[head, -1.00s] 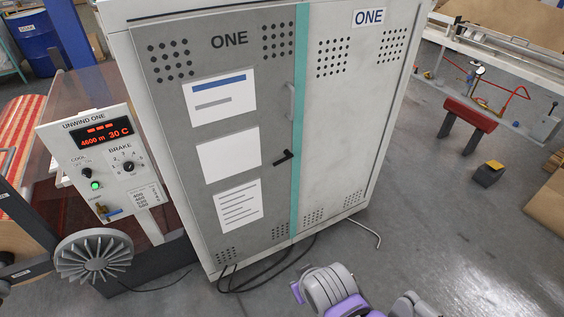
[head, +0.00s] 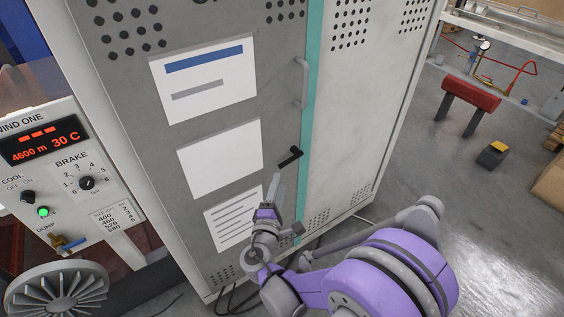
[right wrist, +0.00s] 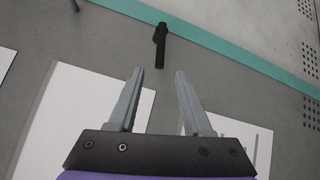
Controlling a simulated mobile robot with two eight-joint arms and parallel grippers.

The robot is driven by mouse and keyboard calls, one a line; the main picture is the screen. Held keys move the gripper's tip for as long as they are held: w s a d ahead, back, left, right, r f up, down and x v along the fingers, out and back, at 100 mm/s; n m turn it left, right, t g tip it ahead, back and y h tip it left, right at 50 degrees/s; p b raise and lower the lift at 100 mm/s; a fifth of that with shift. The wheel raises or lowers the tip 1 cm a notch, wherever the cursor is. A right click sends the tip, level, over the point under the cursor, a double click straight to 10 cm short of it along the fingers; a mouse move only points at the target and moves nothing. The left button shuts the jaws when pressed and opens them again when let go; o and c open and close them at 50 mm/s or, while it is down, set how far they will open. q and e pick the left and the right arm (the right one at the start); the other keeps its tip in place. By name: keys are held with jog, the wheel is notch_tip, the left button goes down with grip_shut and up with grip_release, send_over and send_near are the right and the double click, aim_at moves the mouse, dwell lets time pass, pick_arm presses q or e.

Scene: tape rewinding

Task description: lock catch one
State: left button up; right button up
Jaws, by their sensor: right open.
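The catch is a small black lever handle (head: 289,158) on the grey door of cabinet ONE (head: 215,150), beside the teal strip (head: 312,110). In the head view it slants up to the right. In the right wrist view the black catch (right wrist: 160,45) lies beyond the fingertips, roughly between their lines, and apart from them. My right gripper (head: 274,185) is just below the catch in the head view; its open, empty fingers (right wrist: 157,76) show in the right wrist view. My left gripper is not in view.
A grey pull handle (head: 301,84) is above the catch. White sheets (head: 220,160) are on the door. The unwind control panel (head: 70,170) and a finned grey wheel (head: 58,295) stand at left. A red-topped stand (head: 470,95) and black-yellow pedal (head: 493,153) are on the floor at right.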

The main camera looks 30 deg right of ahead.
aim_at(285, 162)
jog(key=x, duration=1)
jog(key=shift+s+r, duration=0.1)
jog(key=shift+s, duration=0.05)
grip_shut()
dwell(1.0)
